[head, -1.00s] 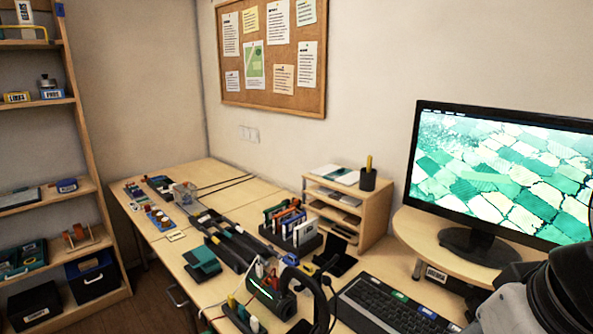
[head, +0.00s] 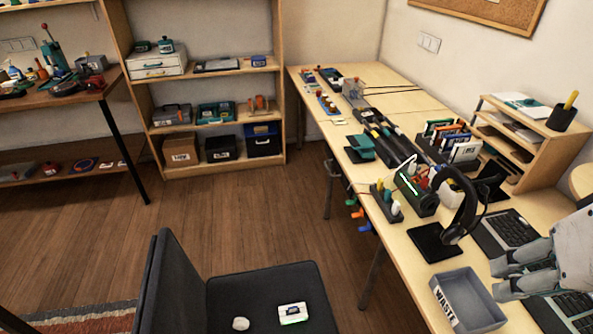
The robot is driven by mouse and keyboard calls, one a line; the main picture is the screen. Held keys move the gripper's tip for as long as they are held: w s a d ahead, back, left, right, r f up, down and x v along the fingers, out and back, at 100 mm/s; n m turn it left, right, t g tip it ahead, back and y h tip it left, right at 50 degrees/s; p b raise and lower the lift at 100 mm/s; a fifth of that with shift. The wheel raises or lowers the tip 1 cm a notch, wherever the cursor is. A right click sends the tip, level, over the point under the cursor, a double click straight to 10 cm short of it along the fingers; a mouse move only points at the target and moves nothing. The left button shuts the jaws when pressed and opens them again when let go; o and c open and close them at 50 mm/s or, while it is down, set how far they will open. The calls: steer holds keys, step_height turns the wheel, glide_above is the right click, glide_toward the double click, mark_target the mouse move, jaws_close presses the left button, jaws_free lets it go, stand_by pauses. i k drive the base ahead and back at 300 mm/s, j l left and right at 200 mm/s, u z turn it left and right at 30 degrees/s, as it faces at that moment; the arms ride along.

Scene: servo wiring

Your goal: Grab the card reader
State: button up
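A small white device (head: 292,313) with a dark patch on top and a green edge lies on the seat of the dark chair (head: 262,290). It may be the card reader, but it is too small to be sure. A small whitish rounded item (head: 240,323) lies to its left on the seat. My gripper (head: 497,279) is at the right edge, over the desk near the grey WASTE bin (head: 468,300). Its grey fingers look spread and nothing shows between them. It is well to the right of the chair and apart from the white device.
The desk (head: 412,270) carries a headset on a stand (head: 462,205), a keyboard (head: 505,232), a charging block (head: 415,190) and a file rack (head: 450,145). The chair back (head: 165,285) rises left of the seat. Wooden floor (head: 240,210) is clear behind the chair.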

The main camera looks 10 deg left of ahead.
mark_target(287, 318)
steer(key=k+l+u, duration=0.1)
steer(key=u, duration=0.3)
steer(key=k+u, duration=0.1)
steer(key=u, duration=0.35)
steer(key=j+z, duration=0.5)
steer(key=j, duration=0.45)
steer(key=k+j+z, duration=0.1)
steer(key=j+z, duration=0.35)
steer(key=j, duration=0.5)
steer(key=l+u, duration=0.45)
steer(key=l, duration=0.45)
